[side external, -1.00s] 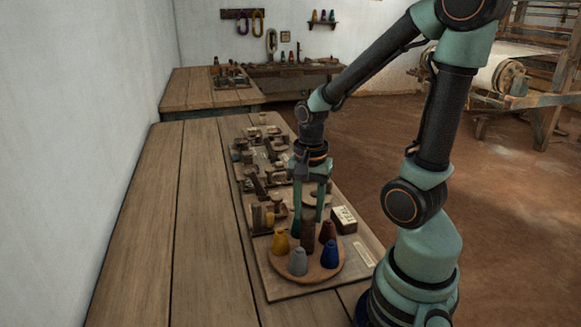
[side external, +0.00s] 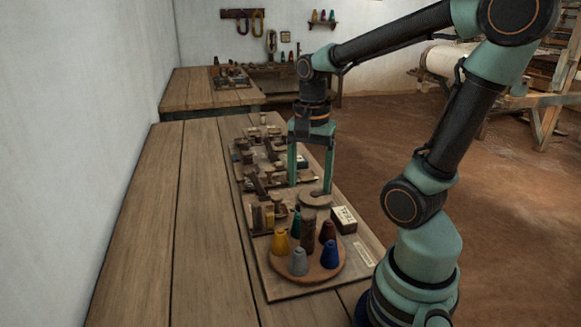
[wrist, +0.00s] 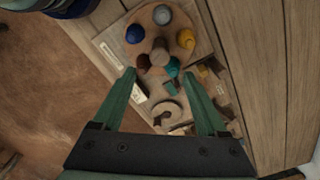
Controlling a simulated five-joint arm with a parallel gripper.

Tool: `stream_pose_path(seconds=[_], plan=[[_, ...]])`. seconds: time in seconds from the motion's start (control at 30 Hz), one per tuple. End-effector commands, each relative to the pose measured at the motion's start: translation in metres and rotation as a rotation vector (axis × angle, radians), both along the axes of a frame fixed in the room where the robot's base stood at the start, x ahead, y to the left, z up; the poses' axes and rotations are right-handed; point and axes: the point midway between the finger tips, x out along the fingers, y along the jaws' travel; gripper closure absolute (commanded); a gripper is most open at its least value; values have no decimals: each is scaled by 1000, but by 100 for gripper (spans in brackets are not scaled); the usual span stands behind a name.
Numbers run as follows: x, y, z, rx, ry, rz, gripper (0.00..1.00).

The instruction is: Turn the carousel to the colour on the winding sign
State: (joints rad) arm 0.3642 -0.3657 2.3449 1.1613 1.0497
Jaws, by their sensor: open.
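The carousel (side external: 318,273) is a round wooden disc with a brown centre post (side external: 308,232). Around the post stand a yellow cone (side external: 280,242), a pale grey cone (side external: 298,262), a blue cone (side external: 330,255), a dark red cone (side external: 327,232) and a partly hidden teal cone (side external: 295,223). The carousel also shows at the top of the wrist view (wrist: 153,20). The winding sign (side external: 344,219) is a small block with a pale lettered face that appears to read TEAL. My gripper (side external: 310,188) is open and empty, above and beyond the post.
A pale ring-shaped piece (side external: 315,200) lies beyond the carousel. Several small wooden fixtures (side external: 262,165) crowd the board behind it. A pale label strip (side external: 366,254) lies on the board at right. The table (side external: 165,230) is clear on the left.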

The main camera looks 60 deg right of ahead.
Motion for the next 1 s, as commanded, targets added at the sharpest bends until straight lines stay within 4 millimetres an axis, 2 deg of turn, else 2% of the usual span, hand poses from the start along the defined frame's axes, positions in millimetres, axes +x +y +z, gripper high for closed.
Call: stream_pose_path(seconds=[0.1,0.3,0.73,0.87,1.0], plan=[[1,0,21,-1,-4,0,25],[0,0,40,0,0,0,25],[1,1,43,-3,-7,20,25],[8,12,42,-27,-62,193,25],[21,36,43,-96,-178,564,25]])
